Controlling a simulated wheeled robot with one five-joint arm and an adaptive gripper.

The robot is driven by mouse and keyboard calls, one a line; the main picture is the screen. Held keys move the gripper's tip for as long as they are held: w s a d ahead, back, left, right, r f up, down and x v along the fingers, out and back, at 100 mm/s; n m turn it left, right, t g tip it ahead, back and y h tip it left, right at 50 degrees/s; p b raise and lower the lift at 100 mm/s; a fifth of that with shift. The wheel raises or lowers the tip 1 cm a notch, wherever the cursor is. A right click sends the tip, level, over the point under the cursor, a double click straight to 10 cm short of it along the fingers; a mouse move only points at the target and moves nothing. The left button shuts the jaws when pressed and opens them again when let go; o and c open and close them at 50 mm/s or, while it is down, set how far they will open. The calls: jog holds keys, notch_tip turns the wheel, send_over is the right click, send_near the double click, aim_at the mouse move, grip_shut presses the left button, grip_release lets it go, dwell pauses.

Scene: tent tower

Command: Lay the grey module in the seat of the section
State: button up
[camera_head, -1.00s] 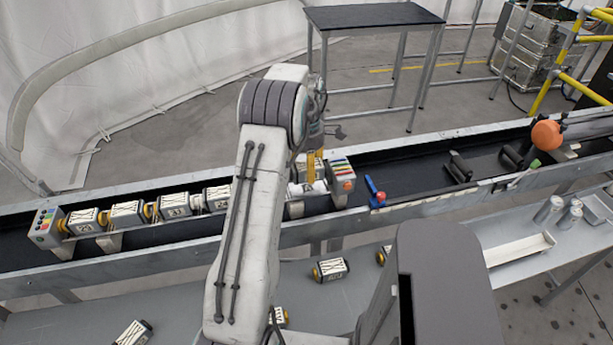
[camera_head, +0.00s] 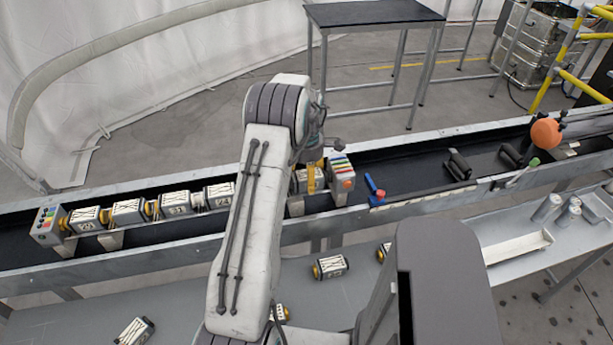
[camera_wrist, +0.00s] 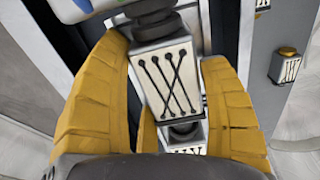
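The grey module (camera_wrist: 168,80), a box with crossed black cords on its light face, lies between the yellow fingers of my gripper (camera_wrist: 172,100) in the wrist view. The fingers stand on both sides of it; I cannot tell whether they press on it. In the head view the module (camera_head: 300,181) is in the row of the section, beside the striped end unit (camera_head: 341,177), partly hidden by my gripper (camera_head: 311,178). The contact with the seat beneath is hidden. Several cord-marked modules (camera_head: 128,212) sit left of my arm.
The metal trough (camera_head: 420,204) holds the section. A blue-and-red tool (camera_head: 374,188), black rollers (camera_head: 457,165) and an orange ball (camera_head: 545,132) lie right of it. Loose modules (camera_head: 330,267) lie on the nearer bench. A button-covered end unit (camera_head: 47,225) stands at the far left.

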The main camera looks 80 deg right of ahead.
jog(key=o, duration=0.3)
jog(key=shift+o, duration=0.2)
jog(key=shift+r, duration=0.15)
notch_tip(320, 180, up, 12)
dwell(0.5)
